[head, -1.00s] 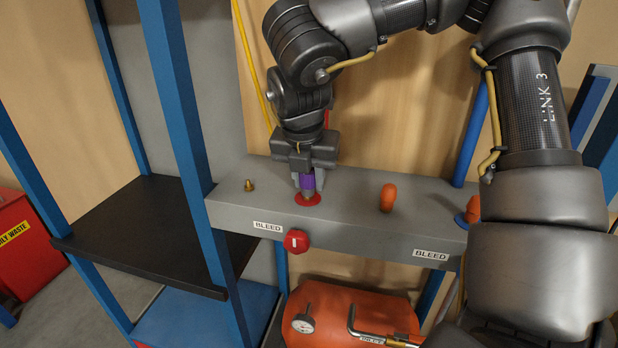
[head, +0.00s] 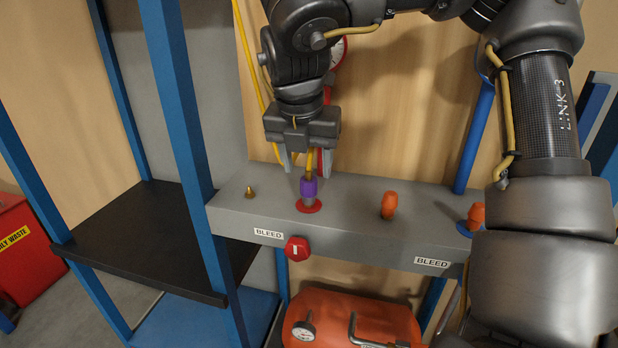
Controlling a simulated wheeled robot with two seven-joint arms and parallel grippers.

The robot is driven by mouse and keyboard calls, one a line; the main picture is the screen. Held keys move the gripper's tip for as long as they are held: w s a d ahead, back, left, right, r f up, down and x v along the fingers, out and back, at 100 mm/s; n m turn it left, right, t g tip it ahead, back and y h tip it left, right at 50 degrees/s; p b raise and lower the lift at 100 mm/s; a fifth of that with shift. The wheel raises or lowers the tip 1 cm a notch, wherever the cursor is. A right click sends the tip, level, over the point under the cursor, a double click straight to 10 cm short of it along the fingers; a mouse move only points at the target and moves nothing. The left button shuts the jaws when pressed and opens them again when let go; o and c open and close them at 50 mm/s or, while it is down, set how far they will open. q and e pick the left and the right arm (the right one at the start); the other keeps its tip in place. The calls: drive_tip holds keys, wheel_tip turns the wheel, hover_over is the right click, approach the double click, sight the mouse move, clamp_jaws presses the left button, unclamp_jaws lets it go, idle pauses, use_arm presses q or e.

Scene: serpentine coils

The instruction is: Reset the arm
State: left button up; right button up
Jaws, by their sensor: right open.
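My right gripper (head: 306,164) is open and empty in the head view, its two fingers pointing down. It is just above and behind a purple fitting (head: 308,187), apart from it. The fitting stands upright on a red ring (head: 309,206) on the grey manifold beam (head: 350,219). A yellow hose runs up from the fitting, passing between the fingers. My right arm reaches in from the right and arches over the beam. My left gripper is not in view.
Orange caps (head: 388,205) stand on the beam to the right, and a brass fitting (head: 250,192) to the left. A red knob (head: 297,248) is on the beam's front. A blue post (head: 185,130) and black shelf (head: 130,235) are left. An orange tank (head: 360,312) lies below.

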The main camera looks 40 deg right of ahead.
use_arm(q)
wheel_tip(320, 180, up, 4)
drive_tip(key=p, duration=0.3)
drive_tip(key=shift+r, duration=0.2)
use_arm(e)
drive_tip(key=v, duration=0.4)
drive_tip(key=shift+r, duration=0.15)
